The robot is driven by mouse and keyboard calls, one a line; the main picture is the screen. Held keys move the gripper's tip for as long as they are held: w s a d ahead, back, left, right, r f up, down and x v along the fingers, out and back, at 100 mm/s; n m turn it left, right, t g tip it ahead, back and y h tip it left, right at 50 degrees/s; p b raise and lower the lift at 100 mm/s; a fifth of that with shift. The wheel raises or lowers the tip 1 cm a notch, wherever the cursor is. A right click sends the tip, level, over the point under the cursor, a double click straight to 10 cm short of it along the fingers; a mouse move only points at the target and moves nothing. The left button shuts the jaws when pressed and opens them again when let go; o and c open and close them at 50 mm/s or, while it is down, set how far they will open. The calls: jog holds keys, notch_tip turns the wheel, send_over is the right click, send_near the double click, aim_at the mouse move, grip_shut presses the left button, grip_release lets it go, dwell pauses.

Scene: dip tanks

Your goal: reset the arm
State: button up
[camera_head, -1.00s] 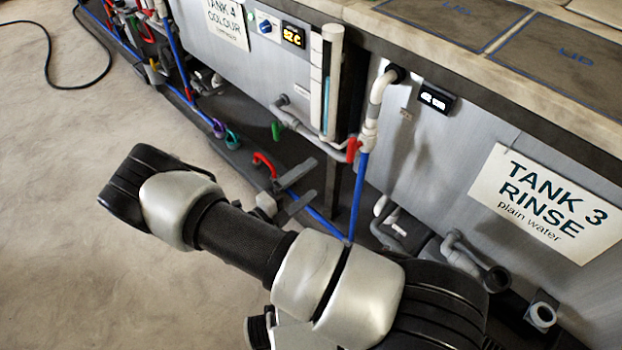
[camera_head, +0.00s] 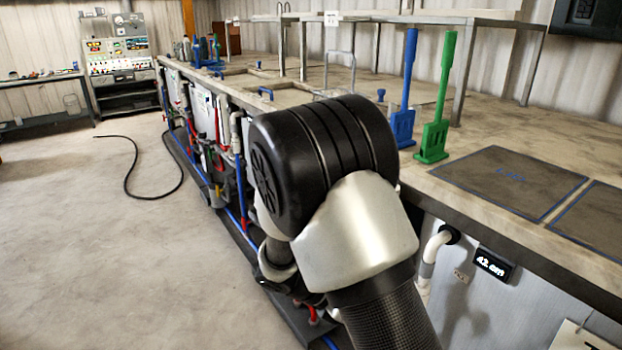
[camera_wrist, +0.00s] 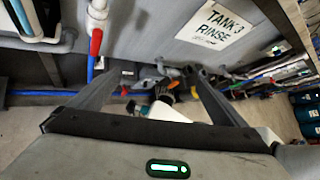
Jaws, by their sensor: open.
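My gripper (camera_wrist: 157,73) shows in the wrist view with its two dark fingers spread wide apart. It is open, and I see nothing held between the fingers. Pipe fittings and a black hose end show beyond them, low by the tank front. The white TANK 3 RINSE sign (camera_wrist: 215,27) is above and to the right of the fingers. In the head view my bent arm fills the middle, in front of the bench, and I cannot make out the gripper's fingers there.
The long bench (camera_head: 462,197) runs along the right, with blue (camera_head: 404,95) and green (camera_head: 439,100) paddles standing on it. Pipes and valves line its front. A black hose (camera_head: 128,180) lies on the open floor at left. A control panel (camera_head: 117,50) stands at the back.

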jog(key=s+r+m+t+y, duration=0.3)
jog(key=s+r+m+y, duration=0.35)
jog(key=r+m, duration=0.45)
jog(key=s+r+m+t+y, duration=0.3)
jog(key=s+r+m+y, duration=0.3)
jog(key=r+m, duration=0.55)
notch_tip(320, 180, up, 14)
jog(key=s+m+h+p, duration=0.1)
jog(key=p, duration=1.5)
jog(key=shift+a+r, duration=0.25)
jog(key=shift+a, duration=0.15)
jog(key=shift+m+h, duration=0.25)
dwell(2.9)
